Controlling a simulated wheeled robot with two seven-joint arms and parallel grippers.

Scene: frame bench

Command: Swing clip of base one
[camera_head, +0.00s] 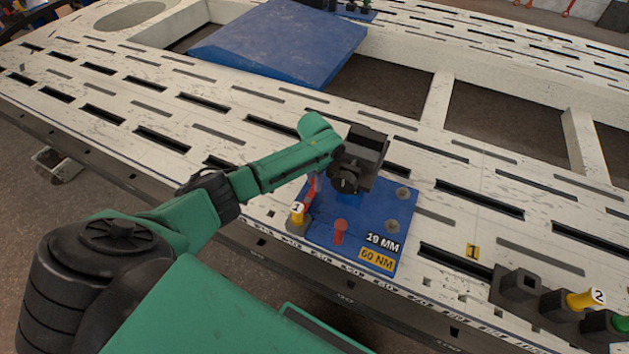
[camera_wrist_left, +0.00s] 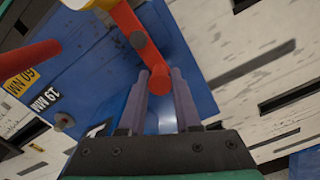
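Base one is a blue plate (camera_head: 325,253) on the bench, labelled 19 MM and 60 NM, and it also shows in the left wrist view (camera_wrist_left: 95,80). Its clip is a red lever (camera_wrist_left: 138,38) beside a yellow knob (camera_head: 297,213) tagged 1. A red upright peg (camera_head: 340,232) stands near the front of the plate, apart from the lever. My left gripper (camera_wrist_left: 160,90) is over the plate, its fingers apart with blue showing between them. The lever's red end is at the fingertips; contact is unclear. In the head view the gripper partly hides the lever. My right gripper is not in view.
Grey studs (camera_head: 391,225) stand on the plate's right side. A black block with a yellow knob tagged 2 (camera_head: 580,300) is at the lower right. A large blue panel (camera_head: 275,45) lies behind on the slotted white frame (camera_head: 150,85). The frame has wide openings.

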